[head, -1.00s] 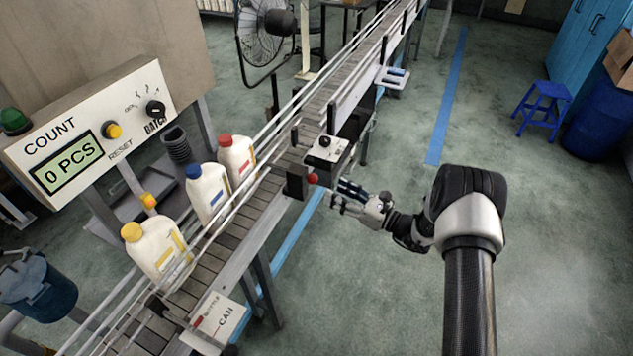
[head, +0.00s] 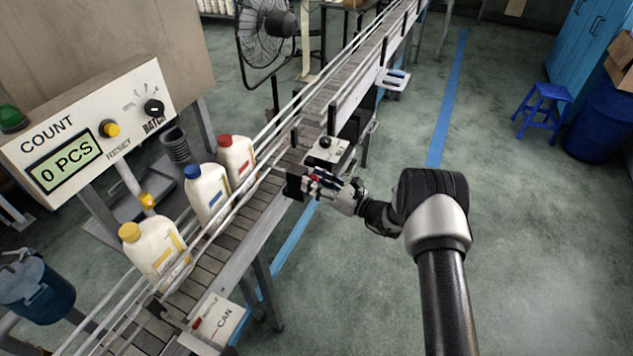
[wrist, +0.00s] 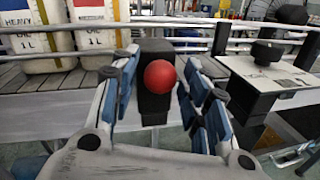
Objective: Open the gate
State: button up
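The gate's red ball knob (wrist: 165,76) sits on a black block (wrist: 156,100) at the near edge of the conveyor in the wrist view. In the head view the block (head: 295,184) shows beside the belt, and the knob is mostly hidden by my fingers. My gripper (head: 316,182) has reached the knob from the right. In the wrist view its blue-padded fingers stand apart on both sides of the knob, with a visible space on each side. I cannot see any finger touching it.
Three white bottles with yellow (head: 155,250), blue (head: 207,193) and red (head: 236,158) caps stand on the conveyor (head: 232,238). A white box with a black knob (head: 326,152) is close behind my gripper. The counter panel (head: 90,135) reads 0 PCS.

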grip_shut()
dwell(0.4)
jog(key=w+d+b+v, duration=0.1)
jog(key=w+v, duration=0.1)
jog(key=v, duration=1.1)
jog(key=shift+d, duration=0.15)
jog(key=shift+o, duration=1.3)
grip_release()
jog(key=shift+w, duration=0.1)
jog(key=v, duration=1.2)
